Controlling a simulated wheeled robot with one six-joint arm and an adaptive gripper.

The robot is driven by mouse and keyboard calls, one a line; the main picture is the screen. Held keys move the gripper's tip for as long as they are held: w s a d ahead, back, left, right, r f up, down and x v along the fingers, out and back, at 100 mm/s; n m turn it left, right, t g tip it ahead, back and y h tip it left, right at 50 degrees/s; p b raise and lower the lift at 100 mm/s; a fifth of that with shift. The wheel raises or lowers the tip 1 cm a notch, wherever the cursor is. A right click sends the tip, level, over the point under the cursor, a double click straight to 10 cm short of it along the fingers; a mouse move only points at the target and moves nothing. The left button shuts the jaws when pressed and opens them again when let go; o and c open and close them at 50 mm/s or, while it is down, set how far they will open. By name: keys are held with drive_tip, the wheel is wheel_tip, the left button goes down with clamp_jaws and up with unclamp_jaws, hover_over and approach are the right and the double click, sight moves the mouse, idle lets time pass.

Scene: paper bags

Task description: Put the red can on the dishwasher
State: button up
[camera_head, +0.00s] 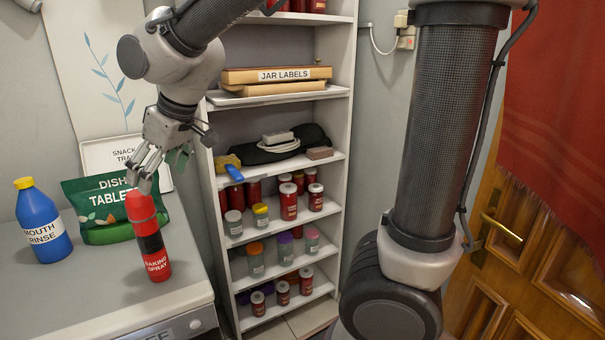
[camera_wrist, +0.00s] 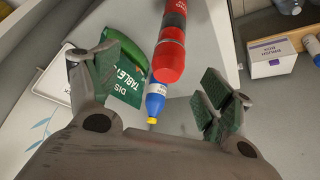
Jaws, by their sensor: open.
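The red can (camera_head: 148,243), labelled "baking spray" with a black band, stands upright on a light grey top (camera_head: 100,298) near its front right corner. Below that top's edge is a front panel with a knob (camera_head: 196,323), likely the dishwasher. My gripper (camera_head: 150,172) is open, pointing down just above and behind the can's red cap. In the wrist view the can (camera_wrist: 171,45) shows at top centre, cap towards the camera, between the line of the open fingers (camera_wrist: 158,88). The fingers look apart from it and hold nothing.
A blue mouth rinse bottle (camera_head: 42,225) and green dish tablets bag (camera_head: 97,215) stand left of and behind the can. A snack tray (camera_head: 105,155) leans on the wall. Shelves of jars (camera_head: 289,202) rise to the right. The front left of the top is clear.

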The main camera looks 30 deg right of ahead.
drive_tip(key=s+d+r+m+h, duration=0.15)
drive_tip(key=s+d, duration=0.25)
drive_tip(key=d, duration=0.6)
drive_tip(key=s+d+m+h, duration=0.1)
drive_tip(key=s+d+m, duration=0.25)
drive_tip(key=d, duration=0.65)
drive_tip(key=s+d+f+m+h, duration=0.1)
drive_tip(key=s+d+f+m, duration=0.1)
drive_tip(key=s+d, duration=0.7)
drive_tip(key=s+m, duration=0.1)
drive_tip(key=s, duration=0.2)
drive_tip(key=shift+d+f, duration=0.2)
drive_tip(key=shift+d, duration=0.15)
